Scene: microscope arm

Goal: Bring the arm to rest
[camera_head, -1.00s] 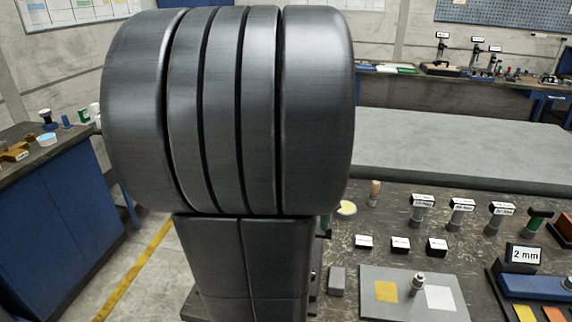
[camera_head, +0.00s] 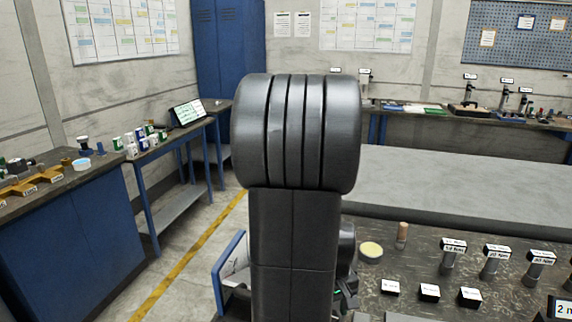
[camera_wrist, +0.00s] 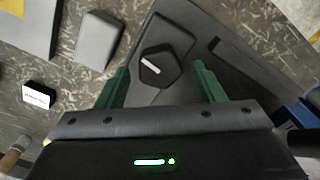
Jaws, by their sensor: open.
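My gripper (camera_wrist: 160,78) is open in the wrist view, its two green fingers apart. Nothing is held between them. Beyond the fingertips a black knob-like piece (camera_wrist: 161,66) with a pale mark sits on a dark grey plate or base (camera_wrist: 188,22). I cannot tell its exact distance from the fingers. In the head view my upright arm fills the middle and hides most of my gripper.
A grey block (camera_wrist: 99,40) and a small white-labelled block (camera_wrist: 38,95) lie on the worktop (camera_head: 400,262). A blue bench (camera_head: 75,240) is at left, with floor between.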

